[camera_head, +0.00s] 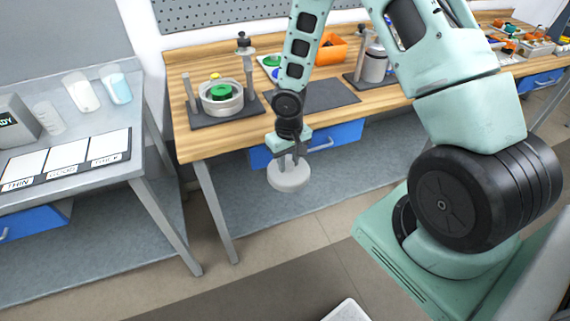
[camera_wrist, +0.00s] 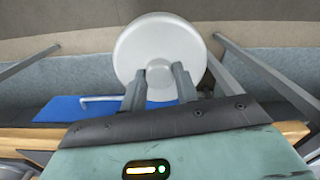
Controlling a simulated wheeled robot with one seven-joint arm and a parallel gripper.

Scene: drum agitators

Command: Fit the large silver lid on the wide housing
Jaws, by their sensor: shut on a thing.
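The large silver lid (camera_head: 289,178) is a round pale grey disc with a knob in its middle. My gripper (camera_head: 290,160) is shut on the knob and holds the lid in the air in front of the wooden bench. The lid also shows in the wrist view (camera_wrist: 160,35), its knob between my two fingers (camera_wrist: 160,82). The wide housing (camera_head: 221,97) is an open round metal cup on a dark base on the bench, behind and left of the lid. A green round part sits inside it, with a small yellow tip above.
The wooden bench (camera_head: 190,142) has a blue drawer (camera_head: 340,137) under its front edge. A dark mat (camera_head: 330,95), an orange bin (camera_head: 331,50) and a metal canister (camera_head: 375,65) lie right of the housing. A grey table (camera_head: 95,185) with cups and labelled cards stands at left.

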